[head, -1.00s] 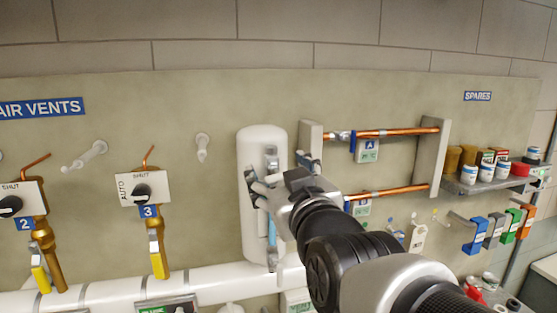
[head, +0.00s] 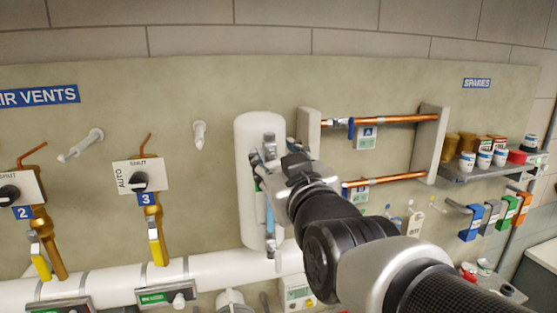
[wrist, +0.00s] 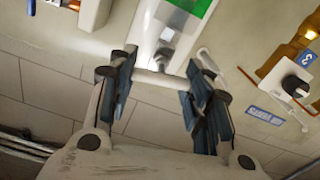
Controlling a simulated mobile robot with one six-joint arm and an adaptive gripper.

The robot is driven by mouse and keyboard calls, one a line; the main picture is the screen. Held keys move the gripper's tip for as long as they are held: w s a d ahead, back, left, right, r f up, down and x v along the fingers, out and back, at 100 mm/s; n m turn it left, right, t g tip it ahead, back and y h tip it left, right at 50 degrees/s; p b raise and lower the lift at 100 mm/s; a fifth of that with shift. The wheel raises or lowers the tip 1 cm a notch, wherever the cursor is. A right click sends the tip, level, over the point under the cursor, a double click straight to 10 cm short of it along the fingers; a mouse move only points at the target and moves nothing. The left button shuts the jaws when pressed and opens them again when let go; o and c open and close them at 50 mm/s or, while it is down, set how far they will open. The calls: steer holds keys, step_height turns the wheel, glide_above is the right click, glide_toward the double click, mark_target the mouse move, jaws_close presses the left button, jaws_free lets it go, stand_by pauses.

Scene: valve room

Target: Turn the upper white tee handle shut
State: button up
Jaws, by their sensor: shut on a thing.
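The upper white tee handle (wrist: 158,80) shows in the wrist view as a pale bar lying nearly level across the picture. My gripper (wrist: 160,87) has its dark fingers at the two ends of this bar and is shut on it. In the head view, my gripper (head: 268,163) is at the front of the upright white tank (head: 248,132), near the top of its blue gauge tube (head: 270,215). The gripper hides the handle there, so its angle against the gauge is hard to tell.
Copper pipes (head: 395,120) with blue-tagged valves run right of my gripper. Vent valve 3 (head: 140,181) stands to the left, above a white horizontal pipe (head: 210,270). A spares shelf (head: 485,173) is at far right. Bare wall panel lies above the tank.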

steer(key=shift+c, duration=0.5)
steer(key=shift+f+m+b, duration=0.2)
steer(key=shift+m+b, duration=0.2)
steer(key=shift+b, duration=0.75)
steer(key=shift+r+m+b, duration=0.15)
steer(key=shift+m+b, duration=0.65)
steer(key=shift+b, duration=0.25)
steer(key=o, duration=1.1)
steer(key=v, duration=0.7)
steer(key=shift+s+d+r, duration=0.1)
steer(key=shift+s, duration=0.15)
